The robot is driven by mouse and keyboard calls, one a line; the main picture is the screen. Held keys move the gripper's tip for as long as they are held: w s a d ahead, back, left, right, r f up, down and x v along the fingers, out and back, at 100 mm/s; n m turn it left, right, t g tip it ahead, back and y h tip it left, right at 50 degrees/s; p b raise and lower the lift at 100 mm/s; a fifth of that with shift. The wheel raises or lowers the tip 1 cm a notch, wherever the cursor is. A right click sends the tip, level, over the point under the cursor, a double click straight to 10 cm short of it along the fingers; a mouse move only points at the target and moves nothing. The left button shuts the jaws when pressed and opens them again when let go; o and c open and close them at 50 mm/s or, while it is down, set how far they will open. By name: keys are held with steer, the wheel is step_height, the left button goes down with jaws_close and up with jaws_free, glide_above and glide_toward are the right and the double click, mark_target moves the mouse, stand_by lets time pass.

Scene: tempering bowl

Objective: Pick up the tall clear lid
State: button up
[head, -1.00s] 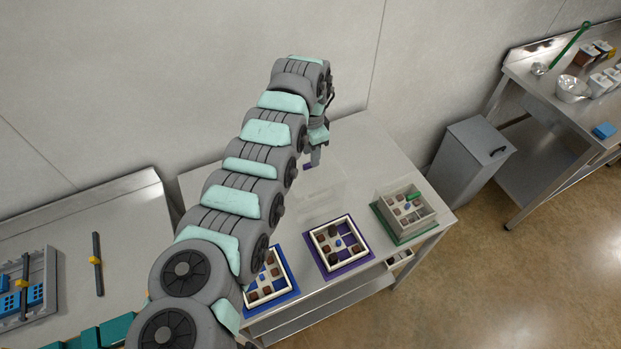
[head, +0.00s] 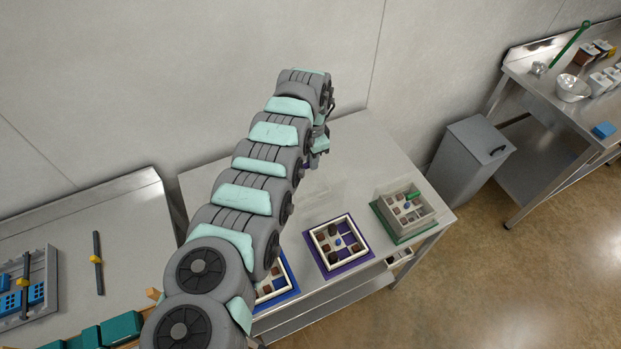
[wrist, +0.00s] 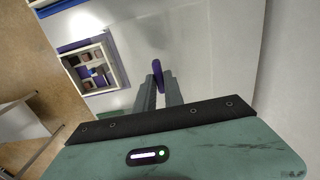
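In the wrist view a slim purple bar (wrist: 158,75), which looks like a lid's handle, lies at the tips of my gripper (wrist: 159,84). The grey fingers flank its near end. I cannot tell whether they press on it or stand slightly apart. The clear walls of the lid are too faint to trace there. In the head view my gripper (head: 319,150) is low over the back of the steel table, and a little purple shows beside it. A faint clear shape stands on the table in front; its edges are hard to make out.
An open chocolate box stands on a purple mat (head: 328,267). A clear-covered box on a green mat (head: 377,212) is to its right, and a blue mat (head: 284,294) is partly behind my arm. A wall closes off the table's back.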

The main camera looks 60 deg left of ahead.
jaws_close()
stand_by(0.5)
steer(key=shift+r, duration=0.2)
stand_by(0.6)
